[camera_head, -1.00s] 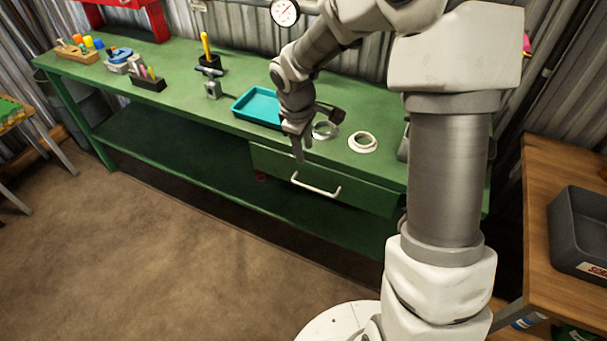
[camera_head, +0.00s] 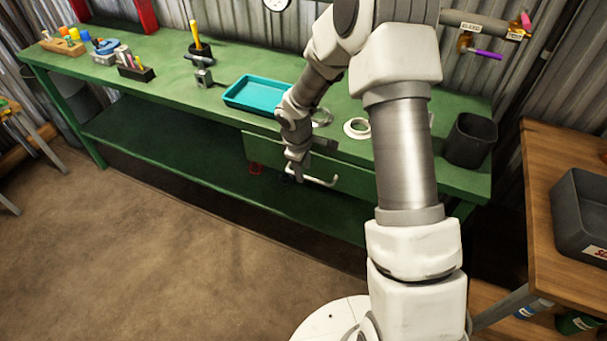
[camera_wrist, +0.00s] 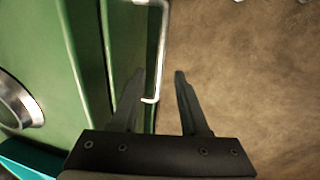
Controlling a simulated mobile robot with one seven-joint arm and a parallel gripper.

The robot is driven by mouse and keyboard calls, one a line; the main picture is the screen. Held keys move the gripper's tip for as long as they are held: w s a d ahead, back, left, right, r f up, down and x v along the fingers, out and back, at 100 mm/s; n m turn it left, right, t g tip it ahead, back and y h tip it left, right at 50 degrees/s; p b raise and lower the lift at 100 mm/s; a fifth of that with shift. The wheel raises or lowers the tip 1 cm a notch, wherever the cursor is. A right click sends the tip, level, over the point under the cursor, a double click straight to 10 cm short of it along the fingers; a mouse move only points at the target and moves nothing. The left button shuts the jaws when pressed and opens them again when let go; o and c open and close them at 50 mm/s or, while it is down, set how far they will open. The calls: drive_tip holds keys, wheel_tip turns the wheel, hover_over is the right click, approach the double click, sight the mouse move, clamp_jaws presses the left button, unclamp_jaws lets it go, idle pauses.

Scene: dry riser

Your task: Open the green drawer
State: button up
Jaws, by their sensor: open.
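The green drawer (camera_head: 350,180) sits under the right part of the green workbench top and looks closed. Its pale bar handle (camera_head: 326,183) shows partly beyond my gripper. My gripper (camera_head: 290,176) is at the left end of the handle, in front of the drawer. In the wrist view my gripper (camera_wrist: 160,74) is open, and the handle (camera_wrist: 161,50) appears between the two fingers, its bent end low between them. The left finger overlaps the drawer front (camera_wrist: 126,35). I cannot tell whether a finger touches the handle. My arm hides part of the drawer's right side.
On the bench (camera_head: 160,75) stand a teal tray (camera_head: 262,94), a white ring (camera_head: 357,128) and a dark bin (camera_head: 470,140). A wooden table (camera_head: 540,165) with a grey tray (camera_head: 580,215) stands at the right. The floor in front of the bench is clear.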

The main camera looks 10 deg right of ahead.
drive_tip(key=shift+w+d+f, duration=0.1)
drive_tip(key=shift+w+f, duration=0.05)
drive_tip(key=shift+f, duration=0.7)
drive_tip(key=shift+c, duration=0.3)
clamp_jaws()
idle(0.6)
